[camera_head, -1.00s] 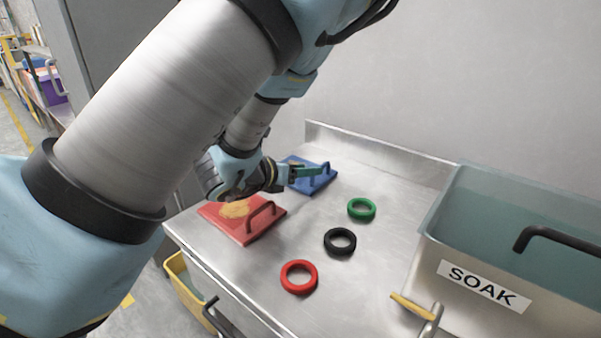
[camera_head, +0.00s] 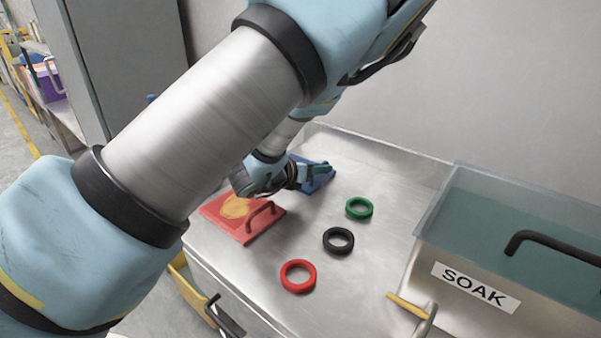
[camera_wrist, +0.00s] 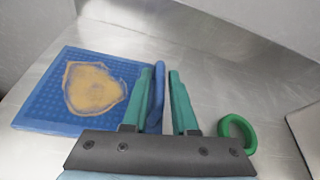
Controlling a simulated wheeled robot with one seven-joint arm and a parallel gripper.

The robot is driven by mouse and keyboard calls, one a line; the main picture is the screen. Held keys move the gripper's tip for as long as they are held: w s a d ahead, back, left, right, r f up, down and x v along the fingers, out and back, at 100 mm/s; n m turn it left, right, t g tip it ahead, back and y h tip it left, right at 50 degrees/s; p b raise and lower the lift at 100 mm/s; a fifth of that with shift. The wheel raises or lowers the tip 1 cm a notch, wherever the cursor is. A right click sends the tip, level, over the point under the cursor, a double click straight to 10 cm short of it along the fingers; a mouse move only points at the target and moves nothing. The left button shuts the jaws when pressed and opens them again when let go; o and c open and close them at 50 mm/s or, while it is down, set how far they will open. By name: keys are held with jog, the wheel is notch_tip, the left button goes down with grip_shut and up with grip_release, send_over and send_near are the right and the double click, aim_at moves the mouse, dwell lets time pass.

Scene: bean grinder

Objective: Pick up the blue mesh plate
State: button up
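The blue mesh plate (camera_wrist: 45,105) lies flat on the steel counter, with a tan patch on its top and an upright blue handle (camera_wrist: 157,90) at its right side in the wrist view. In the head view the plate (camera_head: 325,180) is at the back of the counter, partly hidden by my arm and gripper. My gripper (camera_wrist: 160,75) is open, its two green fingers on either side of the handle with a narrow gap visible on the right. In the head view my gripper (camera_head: 318,170) is over the plate's handle side.
A red plate (camera_head: 245,215) with a handle lies in front of the blue one. Green (camera_head: 359,208), black (camera_head: 338,240) and red (camera_head: 298,275) rings lie to the right. A SOAK tank (camera_head: 450,250) of water stands at the right. A wall backs the counter.

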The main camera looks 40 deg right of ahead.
grip_shut()
dwell(1.0)
